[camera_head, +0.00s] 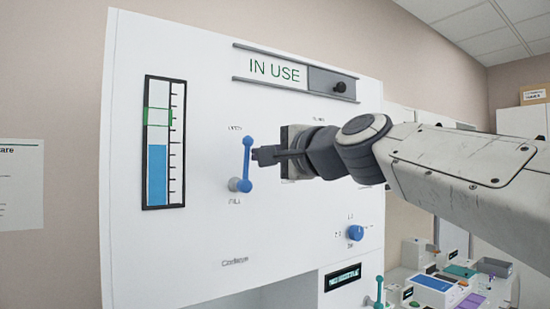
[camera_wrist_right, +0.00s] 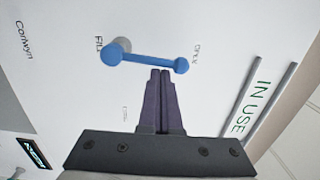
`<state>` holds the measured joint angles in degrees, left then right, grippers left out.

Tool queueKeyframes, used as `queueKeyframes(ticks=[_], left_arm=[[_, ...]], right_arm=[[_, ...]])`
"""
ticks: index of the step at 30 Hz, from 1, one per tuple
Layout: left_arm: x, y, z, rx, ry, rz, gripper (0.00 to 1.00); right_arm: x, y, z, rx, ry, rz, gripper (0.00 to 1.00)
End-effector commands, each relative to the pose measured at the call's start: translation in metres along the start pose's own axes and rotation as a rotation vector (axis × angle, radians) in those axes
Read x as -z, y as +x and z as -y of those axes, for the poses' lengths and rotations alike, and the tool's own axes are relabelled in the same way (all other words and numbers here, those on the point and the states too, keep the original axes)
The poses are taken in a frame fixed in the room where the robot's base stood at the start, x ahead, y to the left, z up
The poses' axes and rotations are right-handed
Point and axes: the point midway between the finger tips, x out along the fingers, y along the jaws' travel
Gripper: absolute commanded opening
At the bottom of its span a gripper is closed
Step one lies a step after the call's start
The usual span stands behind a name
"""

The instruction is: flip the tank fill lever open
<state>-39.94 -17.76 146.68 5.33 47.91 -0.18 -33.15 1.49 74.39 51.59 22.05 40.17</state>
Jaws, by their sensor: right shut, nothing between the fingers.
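The blue fill lever (camera_head: 247,165) is on the white panel. Its pivot end is at the bottom near a small label, and its arm points up toward the label that reads OPEN in the wrist view. The lever also shows in the right wrist view (camera_wrist_right: 150,60), with its larger ball by the FILL label. My right gripper (camera_head: 256,155) is shut and empty, its fingertips just right of the lever's upper part. In the wrist view the fingertips (camera_wrist_right: 161,72) lie close beside the lever near its small ball; I cannot tell if they touch. My left gripper is not in view.
A level gauge (camera_head: 163,142) left of the lever shows blue fill below a green band. An IN USE sign (camera_head: 275,70) with a dark slider is above. A blue knob (camera_head: 356,233) is at lower right. A bench with several devices (camera_head: 434,284) stands at the far right.

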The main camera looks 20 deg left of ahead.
Motion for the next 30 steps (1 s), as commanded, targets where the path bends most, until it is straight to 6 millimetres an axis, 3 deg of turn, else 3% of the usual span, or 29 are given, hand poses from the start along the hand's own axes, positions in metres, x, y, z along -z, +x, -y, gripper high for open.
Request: queueKeyframes(ticks=[22, 30], left_arm=[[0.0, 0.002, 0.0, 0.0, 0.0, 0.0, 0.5], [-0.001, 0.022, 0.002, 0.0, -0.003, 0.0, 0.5]], right_arm=[[-0.002, 0.0, 0.0, -0.003, -0.044, 0.001, 0.0], [0.025, -0.006, -0.006, 0.0, -0.045, 0.012, 0.0]])
